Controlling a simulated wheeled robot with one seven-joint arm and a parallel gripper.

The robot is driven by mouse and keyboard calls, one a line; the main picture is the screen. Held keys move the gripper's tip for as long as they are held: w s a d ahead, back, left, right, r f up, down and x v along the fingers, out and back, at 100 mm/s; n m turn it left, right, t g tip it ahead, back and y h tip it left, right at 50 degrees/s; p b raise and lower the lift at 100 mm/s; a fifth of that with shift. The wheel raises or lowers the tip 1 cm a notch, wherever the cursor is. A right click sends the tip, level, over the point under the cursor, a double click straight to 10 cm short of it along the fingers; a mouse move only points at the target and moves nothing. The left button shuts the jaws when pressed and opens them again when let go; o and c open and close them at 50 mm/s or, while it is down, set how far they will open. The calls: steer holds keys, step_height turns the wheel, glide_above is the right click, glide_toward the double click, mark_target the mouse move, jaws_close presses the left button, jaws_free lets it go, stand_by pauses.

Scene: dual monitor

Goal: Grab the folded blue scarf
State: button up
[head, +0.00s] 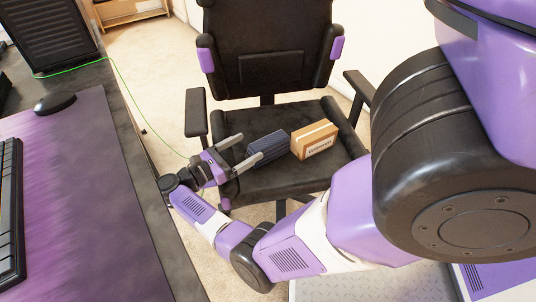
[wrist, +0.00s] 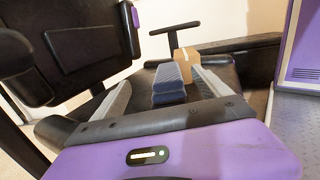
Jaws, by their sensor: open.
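The folded blue scarf (head: 272,145) lies on the black seat of the office chair. It is a dark blue, ribbed, layered bundle, and it also shows in the wrist view (wrist: 169,85) between and ahead of my fingers. My gripper (head: 252,146) is open and empty, reaching over the seat from the left in the head view. Its two pale fingers point at the scarf's near end, one on each side. In the wrist view, my gripper (wrist: 161,76) has the scarf roughly centred between its fingers. I cannot tell whether the fingertips touch it.
A small tan cardboard box (head: 314,139) sits close beyond the scarf on the seat. The chair (head: 270,184) has a left armrest (head: 196,113), a right armrest and a tall backrest behind. A desk with a purple mat (head: 75,200) runs along the left; a green cable hangs nearby.

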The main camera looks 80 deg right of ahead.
mark_target(264, 141)
steer(key=shift+w+a+f+m+y, duration=0.2)
steer(key=shift+f+m+y, duration=0.1)
steer(key=shift+f+y, duration=0.15)
steer(key=shift+s+f, duration=0.1)
steer(key=x, duration=0.7)
steer(key=shift+s+d+r, duration=0.15)
steer(key=shift+s+r, duration=0.05)
steer(key=c, duration=1.6)
steer(key=shift+o, duration=0.2)
steer(key=shift+r, duration=0.1)
